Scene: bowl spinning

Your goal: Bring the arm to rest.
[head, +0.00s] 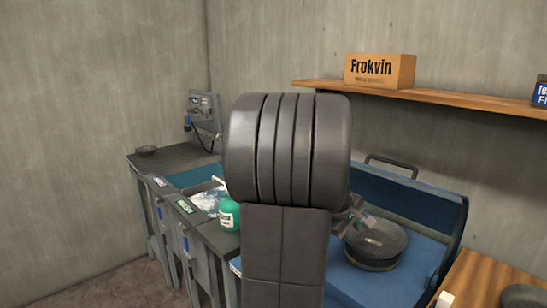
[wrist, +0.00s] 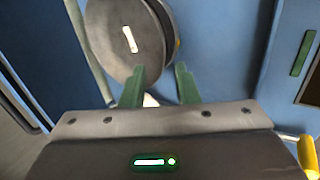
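My gripper (wrist: 160,80) shows in the wrist view with its two green fingers apart and blue surface visible between them. A dark grey round disc-like object (wrist: 112,40) with a white mark lies just beyond the left fingertip. I cannot tell whether they touch. In the head view my dark arm stands upright across the middle and hides much of the scene. Part of my gripper (head: 350,218) shows to its right, beside the round grey object (head: 376,245) on the blue machine (head: 410,270).
A wooden shelf (head: 450,97) with a Frokvin box (head: 380,71) runs along the right wall. A wooden surface (head: 480,285) is at the lower right.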

